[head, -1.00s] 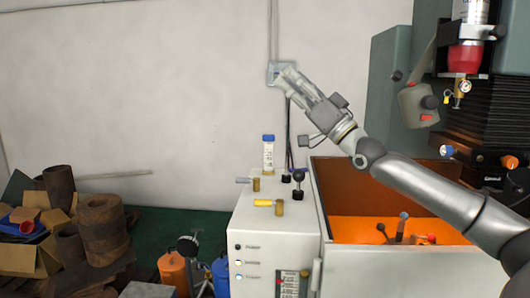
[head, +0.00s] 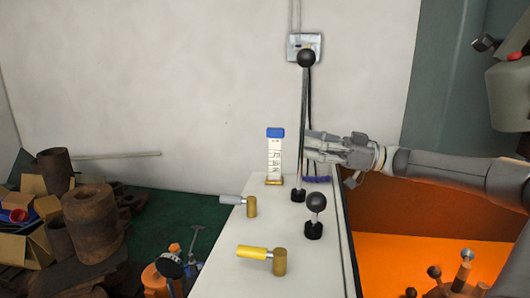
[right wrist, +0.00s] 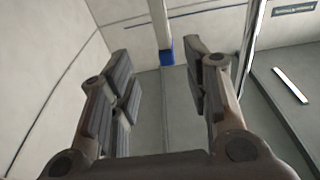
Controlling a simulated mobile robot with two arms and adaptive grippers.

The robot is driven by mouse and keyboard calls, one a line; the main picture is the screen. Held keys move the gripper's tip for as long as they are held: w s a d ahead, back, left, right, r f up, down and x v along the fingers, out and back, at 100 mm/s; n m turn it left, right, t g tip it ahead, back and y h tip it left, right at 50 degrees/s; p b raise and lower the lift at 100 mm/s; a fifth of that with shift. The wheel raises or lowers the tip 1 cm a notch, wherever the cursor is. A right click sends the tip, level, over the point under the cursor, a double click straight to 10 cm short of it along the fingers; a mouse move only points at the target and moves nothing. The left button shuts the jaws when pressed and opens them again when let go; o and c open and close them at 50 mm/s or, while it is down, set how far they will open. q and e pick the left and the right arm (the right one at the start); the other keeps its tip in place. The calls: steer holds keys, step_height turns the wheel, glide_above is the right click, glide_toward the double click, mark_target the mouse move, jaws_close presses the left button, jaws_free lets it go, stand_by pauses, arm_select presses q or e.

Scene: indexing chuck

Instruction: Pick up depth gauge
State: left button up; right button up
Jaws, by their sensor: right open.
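A white upright piece (head: 274,160) with dark markings, a blue cap and a brass-coloured foot stands on the cabinet top in the head view. It may be the depth gauge; I cannot be sure. My right gripper (head: 318,147) comes in from the right, level, just right of this piece and apart from it. The gripper is open, with nothing seen between its fingers. In the right wrist view, the gripper (right wrist: 165,88) has its fingers spread, and a pale column with a blue end (right wrist: 166,56) shows beyond them. My left gripper is out of view.
A tall ball-topped lever (head: 305,58) rises close by the right fingertips. A short black-ball lever (head: 316,203) and a yellow-handled brass fitting (head: 262,254) stand nearer on the cabinet top (head: 225,270). An orange tray (head: 410,265) lies right; rusty pipes (head: 92,222) and boxes lie left.

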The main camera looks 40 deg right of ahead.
mark_target(275, 137)
steer(key=p+x, duration=0.3)
steer(key=x, duration=0.2)
steer(key=r+p+x, duration=0.1)
steer(key=p+x, duration=0.1)
steer(key=x, duration=0.1)
steer(key=shift+a+p, duration=0.35)
steer(key=shift+w+a, duration=0.15)
steer(key=shift+w+a+f, duration=0.1)
steer(key=shift+w, duration=0.05)
steer(key=shift+c, duration=0.6)
steer(key=c, duration=0.5)
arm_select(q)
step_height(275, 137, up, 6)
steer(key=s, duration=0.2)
arm_select(e)
jaws_close()
